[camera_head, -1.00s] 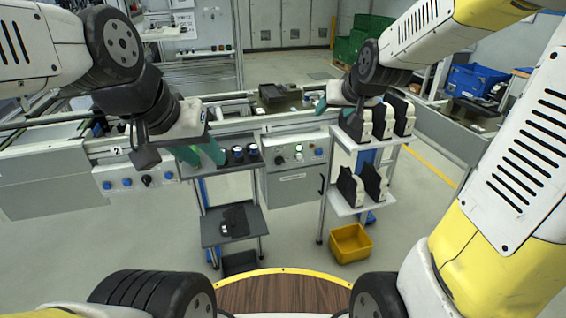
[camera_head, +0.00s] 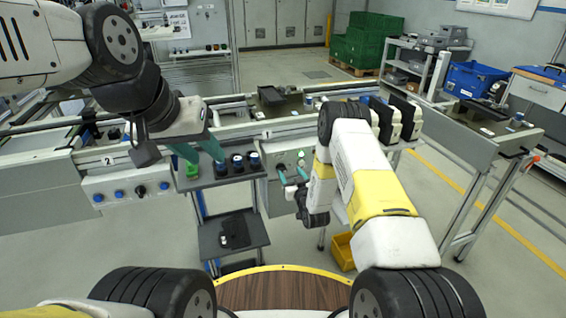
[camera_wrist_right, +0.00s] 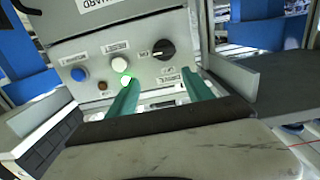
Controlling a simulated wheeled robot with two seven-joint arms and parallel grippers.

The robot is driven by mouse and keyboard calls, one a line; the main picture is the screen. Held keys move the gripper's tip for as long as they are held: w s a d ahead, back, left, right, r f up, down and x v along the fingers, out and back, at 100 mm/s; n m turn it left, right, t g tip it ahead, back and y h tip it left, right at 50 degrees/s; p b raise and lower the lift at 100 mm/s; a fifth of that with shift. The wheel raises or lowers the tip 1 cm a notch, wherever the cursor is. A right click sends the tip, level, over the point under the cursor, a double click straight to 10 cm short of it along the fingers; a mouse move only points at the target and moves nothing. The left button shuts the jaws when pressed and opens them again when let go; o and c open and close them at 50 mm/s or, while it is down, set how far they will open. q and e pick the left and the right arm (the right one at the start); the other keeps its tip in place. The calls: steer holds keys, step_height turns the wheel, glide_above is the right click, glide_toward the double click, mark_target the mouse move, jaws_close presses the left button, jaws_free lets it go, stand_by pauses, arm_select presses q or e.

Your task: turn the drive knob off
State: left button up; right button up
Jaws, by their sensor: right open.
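The black rotary knob (camera_wrist_right: 163,49), with a pale mark on it, sits on the grey control panel (camera_wrist_right: 104,44) in the right wrist view. My left gripper (camera_head: 198,150) is open over the small dark shelf.
Several dark cylinders (camera_head: 238,163) and a green item (camera_head: 192,170) are on the shelf at left. Black-and-white units (camera_head: 408,118) stand on a rack right of the panel. A yellow bin (camera_head: 342,252) is on the floor below. Another control panel (camera_head: 128,187) is further left.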

mark_target(281, 169)
steer(key=w+a+f, duration=0.3)
steer(key=w, duration=0.2)
steer(key=shift+w+t+y, duration=0.2)
steer(key=shift+t+y, duration=0.1)
jaws_close()
stand_by(0.4)
